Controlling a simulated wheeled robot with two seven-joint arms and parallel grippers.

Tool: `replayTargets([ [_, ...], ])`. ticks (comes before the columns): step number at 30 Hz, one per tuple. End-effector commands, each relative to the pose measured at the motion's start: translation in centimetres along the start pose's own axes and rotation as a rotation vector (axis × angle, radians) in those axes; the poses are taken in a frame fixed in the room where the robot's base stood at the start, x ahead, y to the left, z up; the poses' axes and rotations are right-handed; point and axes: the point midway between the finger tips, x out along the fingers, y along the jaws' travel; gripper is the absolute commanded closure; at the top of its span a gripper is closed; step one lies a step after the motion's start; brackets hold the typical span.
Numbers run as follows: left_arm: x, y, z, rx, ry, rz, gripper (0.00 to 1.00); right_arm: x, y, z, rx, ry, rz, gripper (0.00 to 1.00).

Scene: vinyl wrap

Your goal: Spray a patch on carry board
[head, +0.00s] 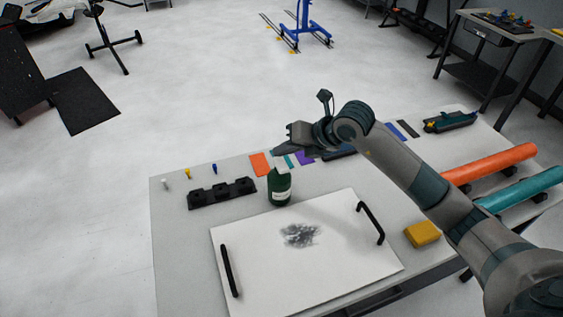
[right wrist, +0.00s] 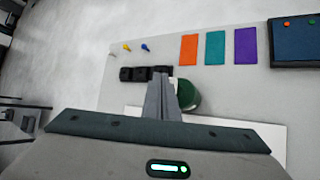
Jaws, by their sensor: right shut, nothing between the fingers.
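The white carry board (head: 340,261) lies flat on the table, with a black handle (head: 229,270) on its left and another black handle (head: 371,223) on its right. A dark grey smudged patch (head: 300,235) is on the board's upper middle. A dark green spray bottle (head: 280,188) with a pale label stands upright at the board's back edge. My right gripper (head: 277,150) is shut and empty, right at the bottle's top; I cannot tell if it touches. In the right wrist view the shut fingers (right wrist: 161,100) partly hide the bottle (right wrist: 188,95). My left gripper is not in view.
A black holder (head: 222,193) sits left of the bottle, with small coloured pieces behind it. Colour swatches (head: 260,164) lie behind the bottle. A yellow block (head: 422,234) lies right of the board. Orange (head: 490,163) and teal rolls (head: 522,189) lie at right.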

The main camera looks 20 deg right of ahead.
Motion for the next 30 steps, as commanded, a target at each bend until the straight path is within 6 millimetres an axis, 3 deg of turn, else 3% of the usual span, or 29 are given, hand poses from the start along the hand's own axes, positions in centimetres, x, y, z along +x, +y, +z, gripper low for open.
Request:
replayTargets([
  [16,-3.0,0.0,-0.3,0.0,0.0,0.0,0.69,-3.4,2.4,2.5,0.0,-0.002,0.0,1.0],
  [30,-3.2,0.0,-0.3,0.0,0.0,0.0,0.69,-3.7,2.7,2.7,0.0,0.0,0.0,1.0],
])
